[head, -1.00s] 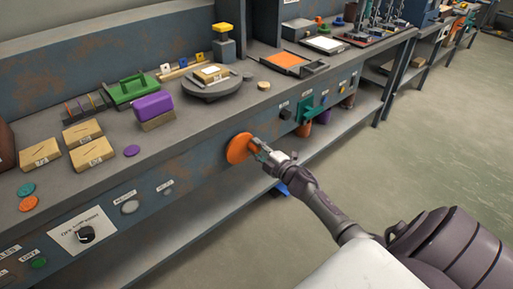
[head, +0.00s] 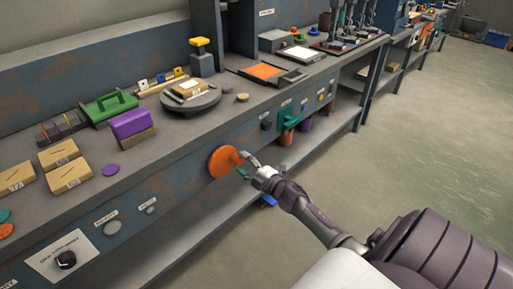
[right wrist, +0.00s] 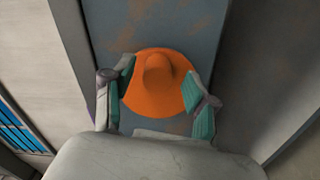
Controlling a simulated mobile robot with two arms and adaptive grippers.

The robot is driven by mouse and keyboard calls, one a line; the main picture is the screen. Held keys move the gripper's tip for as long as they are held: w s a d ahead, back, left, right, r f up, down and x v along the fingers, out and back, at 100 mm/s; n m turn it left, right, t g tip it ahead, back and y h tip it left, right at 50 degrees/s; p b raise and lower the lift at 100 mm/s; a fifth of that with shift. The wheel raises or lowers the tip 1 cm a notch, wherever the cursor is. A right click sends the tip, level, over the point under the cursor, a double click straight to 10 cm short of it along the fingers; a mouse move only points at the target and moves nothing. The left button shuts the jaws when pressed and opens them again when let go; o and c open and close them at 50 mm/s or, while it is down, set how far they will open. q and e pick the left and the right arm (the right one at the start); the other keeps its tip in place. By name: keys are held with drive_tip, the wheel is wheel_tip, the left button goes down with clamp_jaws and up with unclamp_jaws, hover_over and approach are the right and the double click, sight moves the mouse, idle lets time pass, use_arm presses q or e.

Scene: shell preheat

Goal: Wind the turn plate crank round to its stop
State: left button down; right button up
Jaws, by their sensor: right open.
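The turn plate crank is an orange disc (head: 221,163) with a stubby orange handle (head: 239,158), on the bench's front panel. My right gripper (head: 249,167) is open just in front of it. In the right wrist view, the orange disc (right wrist: 140,95) and its handle (right wrist: 160,72) show between the spread fingers of my right gripper (right wrist: 161,98). The fingers are apart from the handle on both sides. The dark round turn plate (head: 203,107) sits on the bench top above, with a small box (head: 187,88) on it. My left gripper is out of view.
The front panel has a dial (head: 66,260) at lower left and a green fixture (head: 290,116) to the right of the crank. A purple block (head: 130,123) and cardboard boxes (head: 68,178) stand on the bench top. The floor (head: 420,150) at right is clear.

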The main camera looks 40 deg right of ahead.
drive_tip(key=s, duration=0.9)
drive_tip(key=shift+s+d, duration=0.35)
